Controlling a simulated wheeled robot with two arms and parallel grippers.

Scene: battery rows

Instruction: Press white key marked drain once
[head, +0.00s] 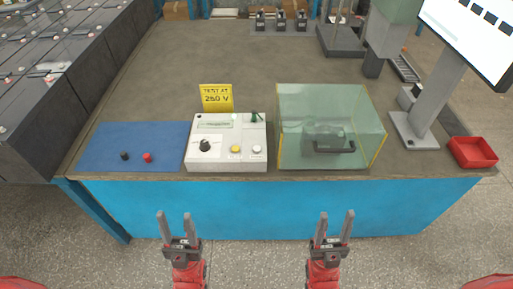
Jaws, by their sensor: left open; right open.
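A white control box (226,161) sits near the front edge of the bench. It has a small display at the top, a black knob (204,145), a yellow key (235,149) and a white key (257,149) at the right. The key labels are too small to read. My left gripper (176,226) is open and empty in front of the bench, below the box in the picture. My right gripper (334,228) is open and empty in front of the bench, below the clear cover. Neither touches anything.
A blue mat (130,140) with a black and a red terminal lies left of the box. A yellow sign (216,98) reading "TEST AT 250 V" stands behind it. A clear cover (330,105) stands to the right, then a monitor stand (425,125) and a red tray (472,152).

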